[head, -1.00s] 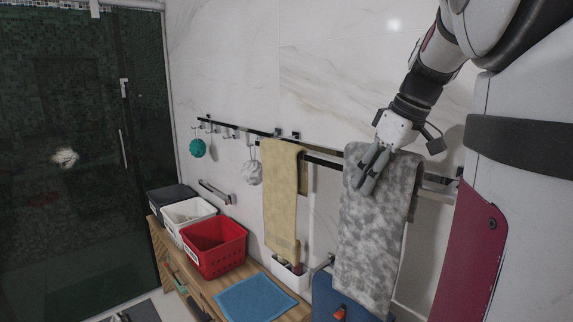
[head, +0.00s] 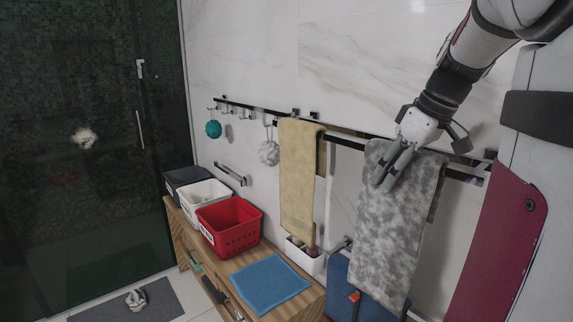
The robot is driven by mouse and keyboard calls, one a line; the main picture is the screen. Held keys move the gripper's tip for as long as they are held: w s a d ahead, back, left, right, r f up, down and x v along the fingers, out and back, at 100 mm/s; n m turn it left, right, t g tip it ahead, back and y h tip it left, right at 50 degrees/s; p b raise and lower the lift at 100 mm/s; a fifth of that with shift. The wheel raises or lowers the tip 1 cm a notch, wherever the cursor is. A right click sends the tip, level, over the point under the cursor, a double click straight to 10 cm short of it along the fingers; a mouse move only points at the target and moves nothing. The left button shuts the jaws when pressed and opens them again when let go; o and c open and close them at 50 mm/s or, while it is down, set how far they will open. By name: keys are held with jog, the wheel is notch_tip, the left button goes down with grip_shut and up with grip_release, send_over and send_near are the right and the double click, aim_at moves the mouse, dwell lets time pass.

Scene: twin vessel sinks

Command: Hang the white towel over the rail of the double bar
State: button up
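A mottled grey-and-white towel (head: 395,235), the only whitish one I see, hangs at the right part of the double bar (head: 345,142). Its top lies along the bar, and its front hangs down long. A strip of its back side shows at the right edge. My gripper (head: 384,186) is at the towel's upper left, fingers pointing down against its front face. The two fingers look close together; whether cloth is pinched between them cannot be made out. The rail under the towel is hidden.
A yellow towel (head: 298,180) hangs on the bar to the left. Hooks hold a teal puff (head: 213,129) and a white puff (head: 269,152). Below, a wooden bench holds a red basket (head: 228,226) and a blue cloth (head: 270,283). A blue item (head: 340,288) is under the grey-white towel.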

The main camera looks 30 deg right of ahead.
jog(key=shift+o, duration=1.4)
jog(key=v, duration=1.2)
jog(key=shift+s, duration=0.1)
